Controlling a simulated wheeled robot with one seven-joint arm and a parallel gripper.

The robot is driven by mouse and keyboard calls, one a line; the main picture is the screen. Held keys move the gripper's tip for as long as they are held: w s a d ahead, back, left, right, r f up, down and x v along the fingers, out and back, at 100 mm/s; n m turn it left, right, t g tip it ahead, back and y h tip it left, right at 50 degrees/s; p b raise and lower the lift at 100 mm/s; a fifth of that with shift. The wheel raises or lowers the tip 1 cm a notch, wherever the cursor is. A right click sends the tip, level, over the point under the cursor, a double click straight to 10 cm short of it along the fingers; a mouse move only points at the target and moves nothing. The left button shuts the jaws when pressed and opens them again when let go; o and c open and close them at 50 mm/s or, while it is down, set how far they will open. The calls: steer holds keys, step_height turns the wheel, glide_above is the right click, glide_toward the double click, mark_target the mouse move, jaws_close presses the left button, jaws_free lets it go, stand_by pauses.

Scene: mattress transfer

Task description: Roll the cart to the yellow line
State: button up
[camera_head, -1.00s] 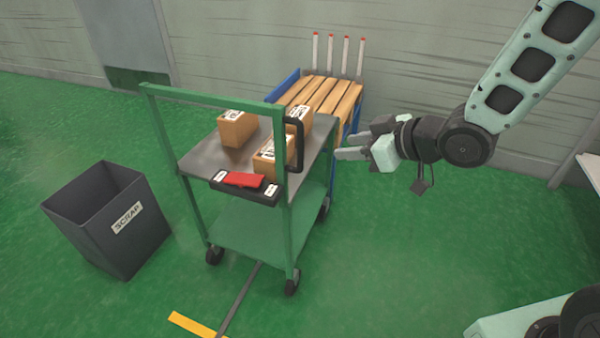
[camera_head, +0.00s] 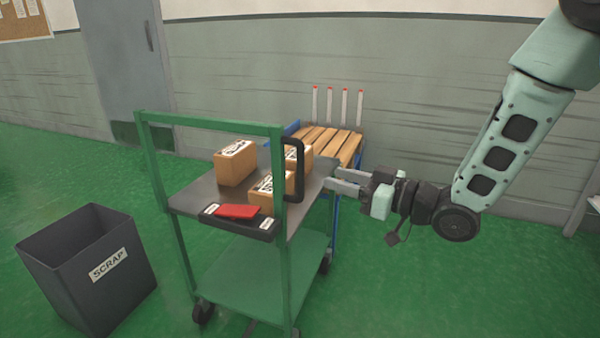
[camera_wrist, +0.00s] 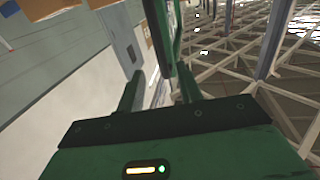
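The green cart (camera_head: 285,262) stands on the floor with a grey top deck and an upright green frame at its near end. A black handle (camera_head: 298,168) is fixed to the frame's right post. My gripper (camera_head: 332,180) is right of the handle, level with its lower part, and looks apart from it. Its two fingers point left. In the wrist view the fingers (camera_wrist: 158,90) stand apart, with nothing clearly held, and a dark green bar (camera_wrist: 164,40) shows beyond them. The yellow line is not in view now.
Three cartons (camera_head: 235,165) and a black tray with a red item (camera_head: 238,211) ride on the cart. A scrap bin (camera_head: 75,290) stands at left. A wooden-slatted blue stand (camera_head: 345,146) with red-tipped white posts is behind. Green floor is free at right.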

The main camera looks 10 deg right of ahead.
glide_above(300, 194)
steer(key=shift+w+b, duration=0.4)
steer(key=shift+w, duration=0.05)
jaws_close()
